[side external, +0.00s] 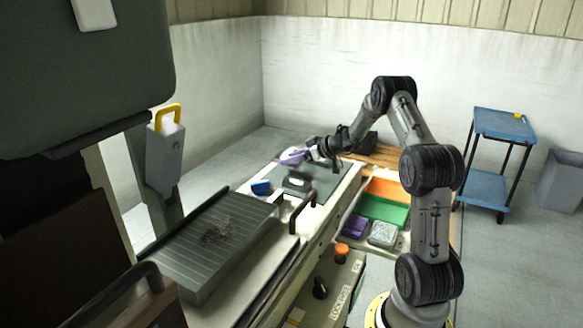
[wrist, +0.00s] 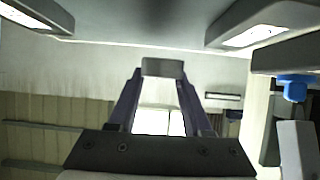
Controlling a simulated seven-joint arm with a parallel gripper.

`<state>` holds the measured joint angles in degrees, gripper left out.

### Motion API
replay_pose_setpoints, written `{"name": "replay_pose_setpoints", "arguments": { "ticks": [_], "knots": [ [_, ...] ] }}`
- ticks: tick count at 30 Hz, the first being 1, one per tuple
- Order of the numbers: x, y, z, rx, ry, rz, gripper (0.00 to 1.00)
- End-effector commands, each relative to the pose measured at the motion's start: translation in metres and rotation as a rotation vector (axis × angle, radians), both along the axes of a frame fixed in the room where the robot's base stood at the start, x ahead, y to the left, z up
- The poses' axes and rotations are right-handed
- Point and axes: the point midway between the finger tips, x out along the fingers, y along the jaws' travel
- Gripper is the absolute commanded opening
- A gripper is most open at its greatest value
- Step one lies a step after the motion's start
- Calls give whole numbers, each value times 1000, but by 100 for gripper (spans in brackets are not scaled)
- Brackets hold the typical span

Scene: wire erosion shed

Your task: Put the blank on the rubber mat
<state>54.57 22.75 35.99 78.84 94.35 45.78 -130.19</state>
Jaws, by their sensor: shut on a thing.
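My gripper (side external: 293,156) has purplish fingers and reaches left from the arm, over the far part of the bench. In the wrist view, its two fingers are closed on a small grey block (wrist: 163,67), which looks like the blank, held at the fingertips. In the side view the blank is too small to make out. A dark grey flat sheet (side external: 326,178), seemingly the rubber mat, lies on the bench under and in front of my gripper. I cannot tell the exact gap between blank and mat.
A small black-and-white object (side external: 297,183) is on the dark sheet, with a blue item (side external: 261,188) to its left. A ribbed grey plate (side external: 215,240) and a dark handle (side external: 302,212) stand nearer. A blue trolley (side external: 505,125) stands farther right.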

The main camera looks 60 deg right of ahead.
Motion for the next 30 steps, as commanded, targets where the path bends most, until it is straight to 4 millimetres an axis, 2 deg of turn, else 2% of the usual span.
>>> {"name": "replay_pose_setpoints", "arguments": {
  "ticks": [7,20,21,25,30],
  "knots": [
    [3,-2,-28,0,-3,0,0],
    [3,-2,-35,-2,-4,0,0],
    [2,-1,-37,1,1,0,57],
    [2,-1,-37,1,1,0,79],
    [2,-1,-37,1,1,0,79]
  ]
}}
